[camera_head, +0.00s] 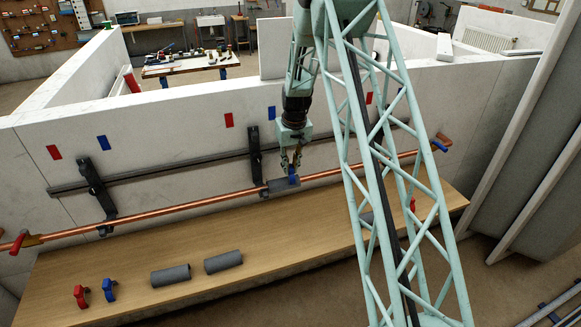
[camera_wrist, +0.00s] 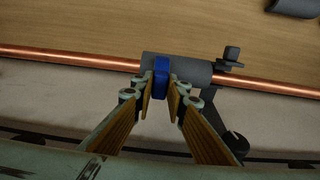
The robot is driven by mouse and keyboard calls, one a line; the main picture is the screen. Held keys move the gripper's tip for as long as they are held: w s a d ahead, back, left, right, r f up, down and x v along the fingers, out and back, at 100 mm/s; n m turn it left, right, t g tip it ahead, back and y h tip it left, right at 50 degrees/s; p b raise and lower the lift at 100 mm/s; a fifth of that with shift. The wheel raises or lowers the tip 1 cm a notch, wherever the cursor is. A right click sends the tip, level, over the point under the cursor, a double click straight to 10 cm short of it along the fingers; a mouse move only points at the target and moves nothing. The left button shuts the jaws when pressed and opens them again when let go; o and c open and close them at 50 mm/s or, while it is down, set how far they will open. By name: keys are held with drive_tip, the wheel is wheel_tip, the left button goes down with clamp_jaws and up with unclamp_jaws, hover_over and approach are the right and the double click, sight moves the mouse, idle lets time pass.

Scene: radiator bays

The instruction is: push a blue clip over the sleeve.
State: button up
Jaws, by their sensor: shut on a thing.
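My gripper (camera_wrist: 161,90) is shut on a blue clip (camera_wrist: 162,68) in the wrist view. The clip lies across a grey sleeve (camera_wrist: 190,72), which sits around the copper pipe (camera_wrist: 60,58). Whether the clip is fully seated is hidden by the fingers. In the head view the gripper (camera_head: 291,163) reaches down to the blue clip (camera_head: 293,176) at the sleeve (camera_head: 280,185) on the pipe (camera_head: 180,209). Another blue clip (camera_head: 108,290) and a red clip (camera_head: 80,297) stand on the wooden bench (camera_head: 130,258). Two loose grey sleeves (camera_head: 171,275) (camera_head: 223,262) lie there too.
A dark bracket (camera_head: 256,160) holds the pipe just left of the sleeve. Another bracket (camera_head: 97,192) stands farther left, joined by a dark rail (camera_head: 170,172). My lattice arm covers part of the bench's right side.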

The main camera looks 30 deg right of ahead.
sight(291, 173)
drive_tip(key=shift+f+b, duration=0.75)
drive_tip(key=shift+f, duration=0.5)
drive_tip(key=shift+f+b, duration=0.5)
drive_tip(key=shift+b, duration=0.2)
idle(1.2)
drive_tip(key=o, duration=0.9)
drive_tip(key=shift+r, duration=0.1)
drive_tip(key=r, duration=0.3)
drive_tip(key=s+r, duration=0.1)
drive_tip(key=r, duration=0.3)
drive_tip(key=s+r, duration=0.1)
drive_tip(key=r, duration=0.3)
drive_tip(key=shift+a+r, duration=0.1)
drive_tip(key=shift+a, duration=0.05)
drive_tip(key=shift+r, duration=0.25)
